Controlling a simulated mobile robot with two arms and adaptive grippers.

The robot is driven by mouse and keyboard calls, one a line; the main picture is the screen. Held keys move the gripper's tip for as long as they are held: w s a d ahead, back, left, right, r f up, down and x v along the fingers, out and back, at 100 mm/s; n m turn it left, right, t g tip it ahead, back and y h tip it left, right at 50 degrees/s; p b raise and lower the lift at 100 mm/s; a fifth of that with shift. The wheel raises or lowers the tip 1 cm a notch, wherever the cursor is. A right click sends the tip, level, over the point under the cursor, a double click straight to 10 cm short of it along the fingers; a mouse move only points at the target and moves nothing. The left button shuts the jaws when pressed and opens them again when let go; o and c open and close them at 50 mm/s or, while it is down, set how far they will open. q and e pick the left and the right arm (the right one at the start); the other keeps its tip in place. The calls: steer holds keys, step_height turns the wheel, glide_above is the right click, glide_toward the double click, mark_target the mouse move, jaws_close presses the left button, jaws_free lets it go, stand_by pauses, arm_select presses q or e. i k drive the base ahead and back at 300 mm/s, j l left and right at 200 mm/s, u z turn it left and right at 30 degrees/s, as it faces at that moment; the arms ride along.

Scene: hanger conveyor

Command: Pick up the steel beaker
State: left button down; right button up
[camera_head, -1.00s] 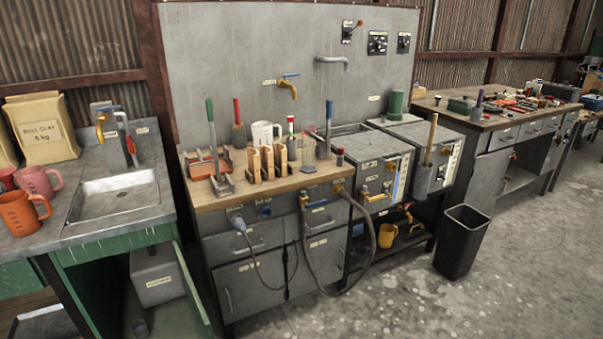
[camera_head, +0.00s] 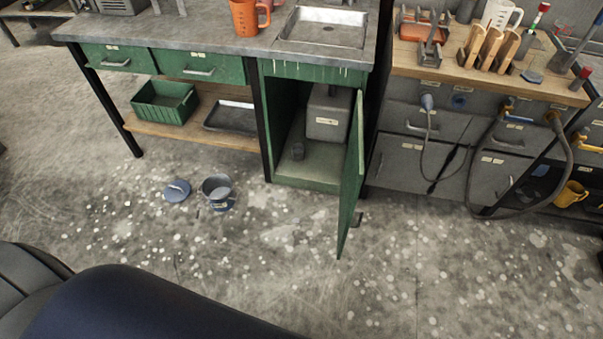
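I cannot tell for sure which thing is the steel beaker. A small grey, open-topped metal container (camera_head: 216,189) with a bluish lower part stands on the floor in front of the green bench. Neither of my grippers is in view. A dark rounded shape at the bottom left hides part of the floor.
A round blue lid-like thing (camera_head: 177,191) lies beside the floor container. The cabinet door (camera_head: 351,183) stands open into the room. A green crate (camera_head: 165,101) sits on the low shelf. An orange jug (camera_head: 249,16) is on the bench.

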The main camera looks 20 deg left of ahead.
mark_target(298, 149)
steer(key=i+l+u, duration=0.15)
steer(key=l+u, duration=0.65)
steer(key=l, duration=0.15)
steer(key=l+u, duration=0.4)
steer(key=l, duration=0.9)
steer(key=k+j, duration=0.3)
steer(key=j, duration=0.15)
steer(key=i+j+z, duration=0.25)
steer(key=i+j, duration=0.3)
steer(key=j, duration=0.15)
